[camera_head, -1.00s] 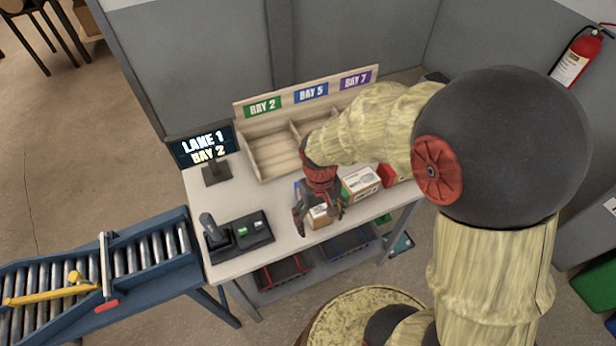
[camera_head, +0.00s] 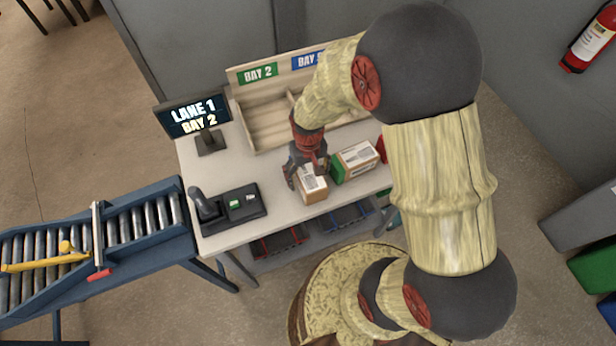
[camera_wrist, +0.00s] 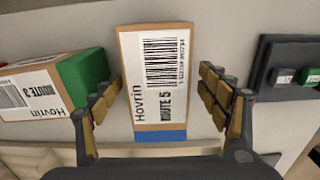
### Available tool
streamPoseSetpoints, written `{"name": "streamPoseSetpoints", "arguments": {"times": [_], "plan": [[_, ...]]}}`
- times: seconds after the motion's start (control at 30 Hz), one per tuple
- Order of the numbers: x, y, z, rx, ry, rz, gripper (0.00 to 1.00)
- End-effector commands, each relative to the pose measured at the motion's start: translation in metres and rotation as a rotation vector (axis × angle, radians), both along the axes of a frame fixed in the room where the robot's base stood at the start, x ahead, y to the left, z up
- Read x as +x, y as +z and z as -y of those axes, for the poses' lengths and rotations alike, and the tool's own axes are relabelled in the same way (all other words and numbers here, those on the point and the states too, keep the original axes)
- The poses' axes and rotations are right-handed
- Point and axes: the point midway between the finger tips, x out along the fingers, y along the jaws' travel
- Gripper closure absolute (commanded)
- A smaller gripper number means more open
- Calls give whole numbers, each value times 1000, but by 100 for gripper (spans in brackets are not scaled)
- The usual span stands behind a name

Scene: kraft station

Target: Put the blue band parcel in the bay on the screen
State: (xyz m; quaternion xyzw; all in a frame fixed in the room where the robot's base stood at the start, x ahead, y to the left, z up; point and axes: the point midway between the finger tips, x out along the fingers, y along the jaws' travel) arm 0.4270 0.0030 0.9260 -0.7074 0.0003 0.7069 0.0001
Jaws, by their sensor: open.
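The blue band parcel (camera_wrist: 150,75) is a brown box with a white label reading Hovrin, ROUTE 5, and a blue band at one end. In the wrist view it lies between the two open fingers of my gripper (camera_wrist: 162,90), with a gap on each side. In the head view the parcel (camera_head: 313,188) sits on the table's front part, with my gripper (camera_head: 306,172) over its rear end. The screen (camera_head: 195,115) reads LANE 1, BAY 2. The bay 2 compartment (camera_head: 262,122), under the green sign, looks empty. My arm hides the bay 7 sign.
A green band parcel (camera_head: 356,160) stands close right of the blue band one; it also shows in the wrist view (camera_wrist: 75,85). A red item (camera_head: 381,149) is farther right. A scanner stand (camera_head: 230,208) and roller conveyor (camera_head: 90,245) are left. Trays (camera_head: 280,243) lie below.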

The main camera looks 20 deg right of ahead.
Motion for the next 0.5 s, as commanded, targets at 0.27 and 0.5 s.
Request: {"name": "streamPoseSetpoints", "arguments": {"times": [0.27,0.5], "plan": [[0,-32,3,0,0,-1,24],[0,-31,2,0,0,0,28]]}}
